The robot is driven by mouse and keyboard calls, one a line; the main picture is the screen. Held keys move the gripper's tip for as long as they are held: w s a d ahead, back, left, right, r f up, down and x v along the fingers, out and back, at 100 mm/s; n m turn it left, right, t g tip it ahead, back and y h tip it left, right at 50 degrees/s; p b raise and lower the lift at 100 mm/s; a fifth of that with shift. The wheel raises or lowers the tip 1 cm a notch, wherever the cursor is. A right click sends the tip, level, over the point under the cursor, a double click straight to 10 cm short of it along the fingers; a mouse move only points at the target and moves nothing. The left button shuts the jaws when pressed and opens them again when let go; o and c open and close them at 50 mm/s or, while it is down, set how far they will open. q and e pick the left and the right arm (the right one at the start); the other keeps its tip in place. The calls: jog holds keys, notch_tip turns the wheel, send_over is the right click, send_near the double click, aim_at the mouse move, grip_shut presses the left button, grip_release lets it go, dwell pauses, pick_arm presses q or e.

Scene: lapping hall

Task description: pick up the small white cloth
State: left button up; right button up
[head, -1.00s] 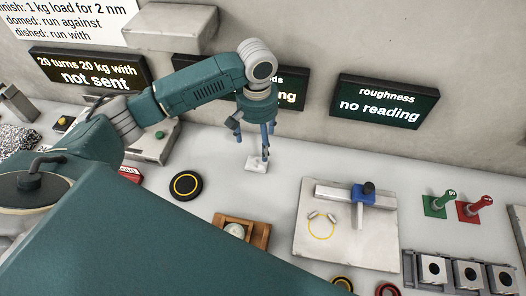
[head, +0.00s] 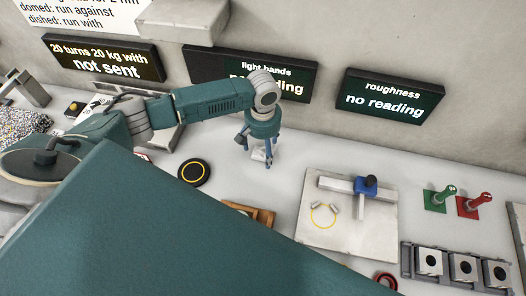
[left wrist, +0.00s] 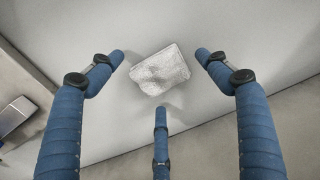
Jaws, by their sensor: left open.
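The small white cloth (left wrist: 160,70) lies slightly crumpled on the light bench top, and in the left wrist view it sits between and just beyond my fingertips. In the head view the cloth (head: 258,154) shows partly behind the fingers. My left gripper (head: 258,150) points down above it, and its fingers partly hide it. The left wrist view shows my left gripper (left wrist: 160,75) open, with three blue fingers spread around the cloth and nothing held. My right gripper is not in view.
A black disc with a yellow ring (head: 194,172) lies left of the cloth. A pale plate (head: 330,240) with a blue clamp (head: 365,190) is to the right. The wall with dark signs (head: 390,98) rises behind.

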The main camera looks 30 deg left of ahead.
aim_at(263, 150)
pick_arm(q)
jog(key=c, duration=1.2)
jog(key=shift+r, duration=0.1)
jog(key=shift+r, duration=0.6)
jog(key=shift+r+b, duration=1.35)
jog(key=shift+r, duration=8)
